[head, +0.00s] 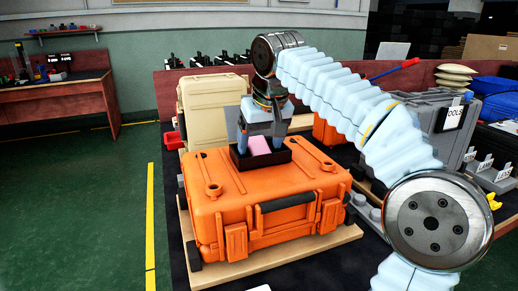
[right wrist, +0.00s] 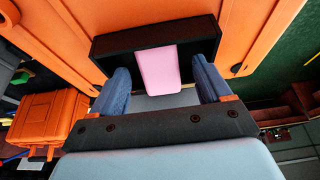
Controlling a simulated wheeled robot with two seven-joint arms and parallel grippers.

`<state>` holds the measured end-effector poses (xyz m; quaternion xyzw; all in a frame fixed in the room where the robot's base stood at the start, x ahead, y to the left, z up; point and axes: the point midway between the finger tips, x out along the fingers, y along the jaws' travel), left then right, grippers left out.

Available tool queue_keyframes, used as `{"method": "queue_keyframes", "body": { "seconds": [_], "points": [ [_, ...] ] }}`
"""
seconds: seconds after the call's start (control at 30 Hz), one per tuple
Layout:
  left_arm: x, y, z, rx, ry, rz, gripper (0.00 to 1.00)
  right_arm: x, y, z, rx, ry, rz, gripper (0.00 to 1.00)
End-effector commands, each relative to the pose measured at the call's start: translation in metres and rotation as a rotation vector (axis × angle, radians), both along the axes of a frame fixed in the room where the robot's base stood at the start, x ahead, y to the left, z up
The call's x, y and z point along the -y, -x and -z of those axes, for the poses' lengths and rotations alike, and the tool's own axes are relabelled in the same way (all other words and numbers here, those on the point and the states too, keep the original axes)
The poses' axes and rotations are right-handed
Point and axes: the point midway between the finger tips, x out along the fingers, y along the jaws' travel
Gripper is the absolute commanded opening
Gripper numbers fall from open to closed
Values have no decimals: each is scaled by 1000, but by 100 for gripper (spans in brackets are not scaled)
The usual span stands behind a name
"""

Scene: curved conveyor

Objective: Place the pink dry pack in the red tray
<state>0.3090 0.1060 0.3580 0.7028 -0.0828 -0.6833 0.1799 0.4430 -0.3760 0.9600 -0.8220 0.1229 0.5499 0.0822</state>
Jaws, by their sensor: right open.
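The pink dry pack (head: 259,146) stands in a black open box (head: 245,163) on top of a large orange case. My right gripper (head: 261,141) points down over the box with its fingers open. In the right wrist view the pink pack (right wrist: 158,70) lies between the two blue fingers, with gaps on both sides. The black box (right wrist: 115,46) is behind it. A small red tray-like thing (head: 173,141) shows at the left, beside the beige case and partly hidden. My left gripper is not in view.
The orange case (head: 265,217) rests on a wooden board. A beige case (head: 205,105) stands behind it. A grey tool case (head: 440,122) and labelled holders (head: 485,170) are at the right. Green floor (head: 80,215) is open at the left.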

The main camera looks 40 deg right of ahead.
Motion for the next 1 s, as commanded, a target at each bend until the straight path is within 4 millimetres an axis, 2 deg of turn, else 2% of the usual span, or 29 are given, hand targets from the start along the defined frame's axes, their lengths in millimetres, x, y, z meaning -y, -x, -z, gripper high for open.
{"method": "queue_keyframes", "body": {
  "seconds": [0.13, 0.37, 0.77, 1.0],
  "points": [
    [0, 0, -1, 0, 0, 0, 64, 2, -5, 13, -1, 0, 0, 78],
    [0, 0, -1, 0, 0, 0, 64, 2, -5, 14, 1, 0, 1, 76],
    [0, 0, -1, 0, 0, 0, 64, 2, -5, 14, 0, 0, 1, 15],
    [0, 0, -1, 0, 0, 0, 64, 2, -5, 13, 0, 1, 1, 13]
  ]
}}
